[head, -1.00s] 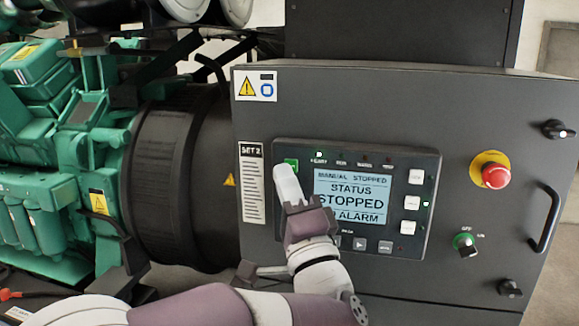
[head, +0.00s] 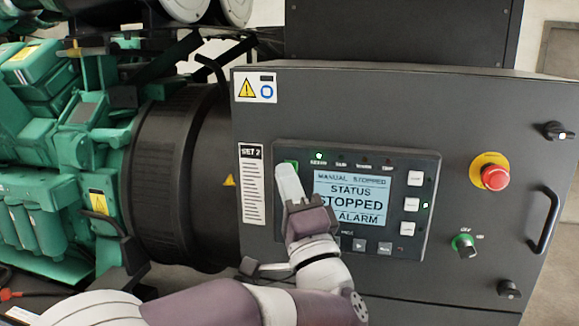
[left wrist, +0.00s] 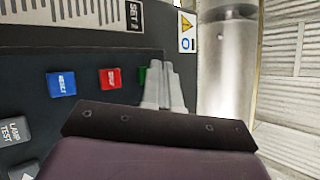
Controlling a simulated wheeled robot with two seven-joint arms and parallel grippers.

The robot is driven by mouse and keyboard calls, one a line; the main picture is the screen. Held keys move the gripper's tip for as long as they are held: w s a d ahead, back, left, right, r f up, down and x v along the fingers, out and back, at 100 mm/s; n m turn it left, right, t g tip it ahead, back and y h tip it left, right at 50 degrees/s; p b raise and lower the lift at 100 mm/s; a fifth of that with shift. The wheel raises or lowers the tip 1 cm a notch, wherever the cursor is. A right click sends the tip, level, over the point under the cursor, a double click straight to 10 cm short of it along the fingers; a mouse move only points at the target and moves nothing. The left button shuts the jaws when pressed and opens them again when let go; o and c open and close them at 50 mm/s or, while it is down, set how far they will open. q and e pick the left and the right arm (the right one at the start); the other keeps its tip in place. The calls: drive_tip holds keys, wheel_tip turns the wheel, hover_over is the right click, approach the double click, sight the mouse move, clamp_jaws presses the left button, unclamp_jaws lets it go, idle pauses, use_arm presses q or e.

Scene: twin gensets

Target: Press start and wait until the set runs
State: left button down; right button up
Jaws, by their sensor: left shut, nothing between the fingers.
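The control panel (head: 430,200) of set 2 fills the right of the head view. Its screen (head: 350,198) reads manual stopped, status stopped, alarm. My left gripper (head: 287,168) is shut and empty, its tips at the green start button (head: 293,164), which they partly cover. In the left wrist view the closed fingers (left wrist: 161,68) overlap the green button (left wrist: 142,76). I cannot tell whether they touch it. The red stop button (left wrist: 110,78) and blue reset button (left wrist: 61,83) show beside it. A green lamp (head: 319,156) is lit above the screen. My right gripper is out of view.
A red emergency stop (head: 495,177) on a yellow disc, a green key switch (head: 464,244) and a black handle (head: 545,218) are on the panel's right. The green engine (head: 45,200) and black round housing (head: 165,180) stand to the left.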

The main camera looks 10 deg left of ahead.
use_arm(q)
drive_tip(key=shift+w, duration=0.4)
idle(0.7)
drive_tip(key=shift+s, duration=0.95)
drive_tip(key=s, duration=0.5)
drive_tip(key=shift+s+a+b, duration=0.15)
drive_tip(key=shift+s+b, duration=0.2)
drive_tip(key=shift+s, duration=0.05)
